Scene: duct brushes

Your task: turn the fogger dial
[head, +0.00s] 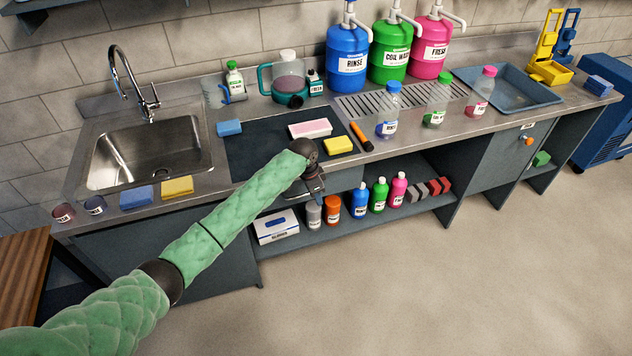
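A teal device with a clear tank of pinkish liquid, which looks like the fogger (288,78), stands at the back of the counter, right of the sink. A dark round part shows low on its front; I cannot tell whether it is the dial. My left gripper (316,190) is at the counter's front edge, in front of the dark mat and well short of the fogger. It points down and appears empty, but its fingers are too small and dark to show whether they are open. My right gripper is not in view.
The dark mat (258,150) holds a pink-and-white block (310,128) and a yellow sponge (338,145). Small bottles (235,80) flank the fogger. Large jugs (347,60) stand to its right, the sink (145,150) to its left. Open floor lies in front.

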